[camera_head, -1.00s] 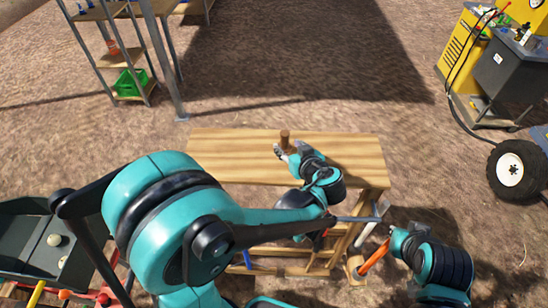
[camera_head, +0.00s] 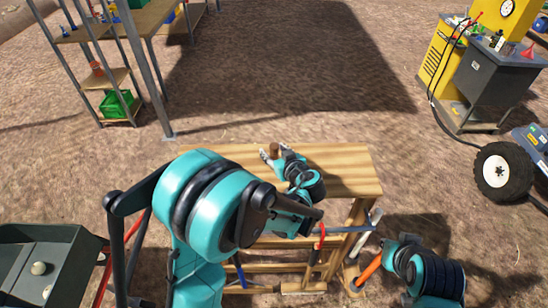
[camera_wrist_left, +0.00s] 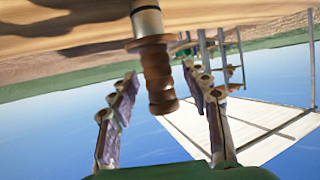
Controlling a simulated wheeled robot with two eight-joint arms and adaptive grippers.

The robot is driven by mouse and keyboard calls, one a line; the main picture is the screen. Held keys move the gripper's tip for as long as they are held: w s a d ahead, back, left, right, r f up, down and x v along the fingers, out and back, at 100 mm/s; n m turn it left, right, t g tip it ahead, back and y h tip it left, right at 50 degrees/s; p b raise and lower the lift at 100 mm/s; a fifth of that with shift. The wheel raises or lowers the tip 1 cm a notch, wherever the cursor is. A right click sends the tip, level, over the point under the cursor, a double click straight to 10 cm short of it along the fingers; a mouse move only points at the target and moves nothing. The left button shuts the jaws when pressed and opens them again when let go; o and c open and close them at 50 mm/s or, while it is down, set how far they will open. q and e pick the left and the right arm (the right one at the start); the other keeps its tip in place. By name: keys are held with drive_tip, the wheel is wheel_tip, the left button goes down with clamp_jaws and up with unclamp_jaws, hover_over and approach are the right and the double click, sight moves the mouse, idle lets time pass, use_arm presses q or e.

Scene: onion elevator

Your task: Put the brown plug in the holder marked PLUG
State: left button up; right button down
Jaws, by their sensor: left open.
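The brown plug (camera_head: 274,149) stands upright near the back of the wooden bench top (camera_head: 345,165). In the left wrist view, which is upside down, the plug (camera_wrist_left: 157,75) has a ridged brown body and a pale band beside the wood. My left gripper (camera_head: 270,154) is open at the plug. In the wrist view its fingers (camera_wrist_left: 165,110) lie on either side of the plug, with gaps. My right gripper (camera_head: 388,247) is low, right of the bench, beside an orange handle (camera_head: 369,267); its jaws are too small to read. I cannot make out a PLUG label.
Below the bench top are wooden rails with a blue-handled tool (camera_head: 239,270) and a red-marked tool (camera_head: 318,240). A metal shelf with a green crate (camera_head: 116,103) stands at back left. A yellow-grey machine (camera_head: 487,85) and a wheel (camera_head: 504,171) are at right. A dark tray (camera_head: 60,240) is front left.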

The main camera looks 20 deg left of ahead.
use_arm(q)
clamp_jaws()
drive_tip(key=shift+r, duration=0.1)
